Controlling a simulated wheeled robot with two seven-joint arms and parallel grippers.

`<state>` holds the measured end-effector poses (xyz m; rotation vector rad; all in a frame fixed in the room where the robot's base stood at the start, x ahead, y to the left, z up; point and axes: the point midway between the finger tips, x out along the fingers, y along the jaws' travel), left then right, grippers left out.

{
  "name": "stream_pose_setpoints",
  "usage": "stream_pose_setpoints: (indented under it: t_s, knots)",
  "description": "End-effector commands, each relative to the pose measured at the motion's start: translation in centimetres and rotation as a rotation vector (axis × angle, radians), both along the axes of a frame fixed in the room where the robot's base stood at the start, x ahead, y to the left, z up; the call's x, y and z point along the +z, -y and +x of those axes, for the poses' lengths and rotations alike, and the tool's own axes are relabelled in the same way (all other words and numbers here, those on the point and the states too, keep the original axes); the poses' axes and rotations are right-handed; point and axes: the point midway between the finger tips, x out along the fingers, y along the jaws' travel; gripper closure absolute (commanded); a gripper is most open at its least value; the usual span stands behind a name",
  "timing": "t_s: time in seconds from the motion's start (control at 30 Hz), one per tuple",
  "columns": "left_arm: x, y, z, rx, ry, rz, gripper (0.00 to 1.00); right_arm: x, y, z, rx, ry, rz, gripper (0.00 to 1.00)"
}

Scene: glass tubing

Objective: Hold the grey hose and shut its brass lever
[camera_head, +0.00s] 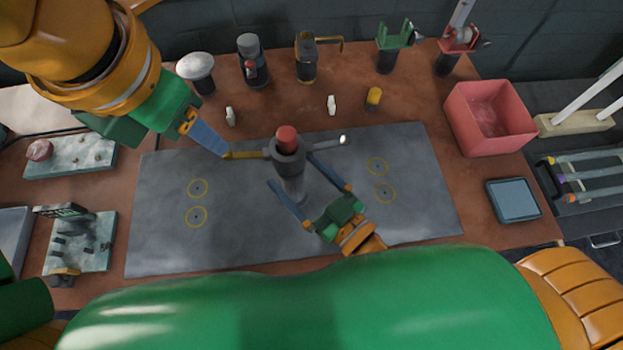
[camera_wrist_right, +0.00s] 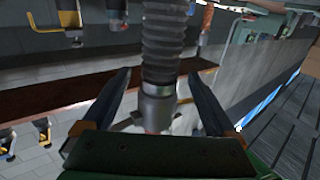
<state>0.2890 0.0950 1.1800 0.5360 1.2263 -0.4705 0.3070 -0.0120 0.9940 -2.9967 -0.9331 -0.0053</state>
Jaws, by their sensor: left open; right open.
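The grey hose (camera_head: 294,188) stands near the middle of the grey mat, below a grey valve body (camera_head: 288,150) with a red top. The brass lever (camera_head: 243,155) sticks out to the left of the valve body. My left gripper (camera_head: 222,150) is open, with its blue fingers close to the lever's outer end; I cannot tell whether they touch it. My right gripper (camera_head: 291,170) is open, with one finger on each side of the hose. In the right wrist view the ribbed hose (camera_wrist_right: 164,45) runs between the two dark fingers, with gaps showing on both sides.
The grey mat (camera_head: 420,190) is mostly clear around the hose. Small white pieces (camera_head: 332,104) and a yellow cylinder (camera_head: 373,97) stand behind it. Several fittings, including a brass-handled one (camera_head: 306,60), line the back edge. A red bin (camera_head: 461,115) and blue tray (camera_head: 514,201) are at right.

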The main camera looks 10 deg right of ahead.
Motion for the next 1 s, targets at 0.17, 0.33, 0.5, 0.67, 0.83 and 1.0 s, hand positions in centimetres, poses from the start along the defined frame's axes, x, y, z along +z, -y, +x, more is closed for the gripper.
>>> stream_pose_setpoints:
  t_s: [0.17, 0.33, 0.5, 0.67, 0.83, 1.0]
  knots:
    - [0.0, 0.0, 0.0, 0.000, 0.000, 0.000, 0.50, 0.0, -1.3, 1.8, 0.001, 0.002, -0.001, 0.08]
    - [0.0, 0.0, 0.0, 0.000, 0.000, 0.000, 0.50, -0.1, -1.4, 2.0, 0.001, -0.002, -0.003, 0.08]
    - [0.0, 0.0, 0.0, 0.000, 0.000, 0.000, 0.50, -0.1, -1.4, 2.0, 0.001, -0.001, -0.003, 0.27]
    - [0.0, 0.0, 0.0, 0.000, 0.000, 0.000, 0.50, -0.1, -1.4, 2.0, 0.001, -0.001, -0.003, 0.70]
    - [0.0, 0.0, 0.0, 0.000, 0.000, 0.000, 0.50, -0.1, -1.4, 2.0, 0.001, -0.001, -0.003, 1.00]
    - [0.2, 0.6, 0.2, 0.024, -0.029, 0.005, 0.85, -0.1, -1.4, 2.0, 0.001, -0.001, -0.003, 1.00]
